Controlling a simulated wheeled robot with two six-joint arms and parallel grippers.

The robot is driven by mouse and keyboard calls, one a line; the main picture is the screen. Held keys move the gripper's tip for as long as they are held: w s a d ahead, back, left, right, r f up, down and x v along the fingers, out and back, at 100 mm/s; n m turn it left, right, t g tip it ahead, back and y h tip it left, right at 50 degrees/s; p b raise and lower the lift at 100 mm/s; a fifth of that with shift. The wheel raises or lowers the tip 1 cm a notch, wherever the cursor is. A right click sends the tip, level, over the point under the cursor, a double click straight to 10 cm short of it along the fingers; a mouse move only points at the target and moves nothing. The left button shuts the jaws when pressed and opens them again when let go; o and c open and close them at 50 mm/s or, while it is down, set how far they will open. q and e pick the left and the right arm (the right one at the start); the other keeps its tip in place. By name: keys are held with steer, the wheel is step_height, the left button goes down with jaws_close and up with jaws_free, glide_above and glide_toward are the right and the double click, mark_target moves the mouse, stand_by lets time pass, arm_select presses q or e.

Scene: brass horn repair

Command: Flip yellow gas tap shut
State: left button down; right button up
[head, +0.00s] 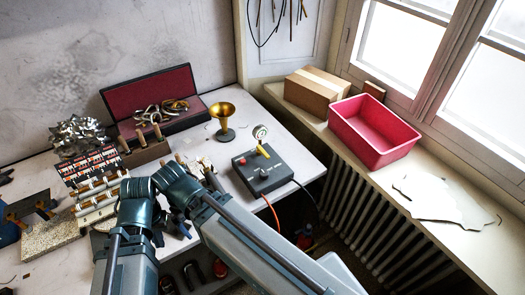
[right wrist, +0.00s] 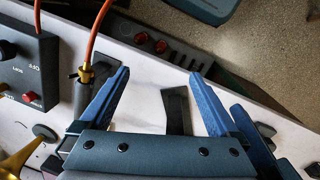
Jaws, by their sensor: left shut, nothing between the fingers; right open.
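The yellow tap (head: 263,150) is a small lever by the round gauge (head: 260,132) at the back of the dark gas box (head: 264,168), on the right of the bench. My left gripper (head: 181,224) is shut and empty, low over the bench left of the box and apart from the tap. My right gripper (right wrist: 160,78) is open and empty in the right wrist view, beside the box (right wrist: 32,75). A brass fitting (right wrist: 84,75) with an orange hose shows near its left finger. The tap is not clear in that view. My forearm hides part of the bench.
A brass bell (head: 223,112) stands behind the box. An open red-lined case (head: 150,90) lies at the back. A pink bin (head: 372,130) and boxes (head: 312,90) sit on the sill. The orange hose (head: 271,212) hangs over the front edge.

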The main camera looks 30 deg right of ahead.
steer(key=shift+w+d, duration=0.1)
steer(key=shift+w, duration=0.1)
steer(key=shift+c, duration=1.1)
steer(key=w+d+n+h, duration=0.1)
steer(key=w+d+n, duration=0.1)
steer(key=w+d+n+h, duration=0.1)
steer(key=w+d+n, duration=0.1)
steer(key=w+d, duration=0.1)
steer(key=w+d+r+n+h, duration=0.1)
steer(key=w+d+n, duration=0.2)
steer(key=shift+w+r+t+h+b, duration=0.1)
steer(key=shift+t+h+b, duration=0.2)
steer(key=shift+h, duration=0.1)
steer(key=c, duration=1.2)
steer(key=w+d+r+n+h, duration=0.1)
steer(key=w+d+n, duration=0.1)
steer(key=w+d+r+n+h, duration=0.1)
steer(key=w+d+n, duration=0.1)
steer(key=d, duration=0.1)
steer(key=w+d+r+n+h, duration=0.1)
steer(key=w+d+n, duration=0.1)
steer(key=d+n, duration=0.1)
steer(key=shift+w+d+r+h, duration=0.15)
steer(key=shift+d+r+h, duration=0.15)
steer(key=shift+h, duration=0.1)
jaws_close()
steer(key=shift+w+d+r+n, duration=0.15)
steer(key=shift+d+r+n, duration=0.05)
steer(key=shift+d+n, duration=0.1)
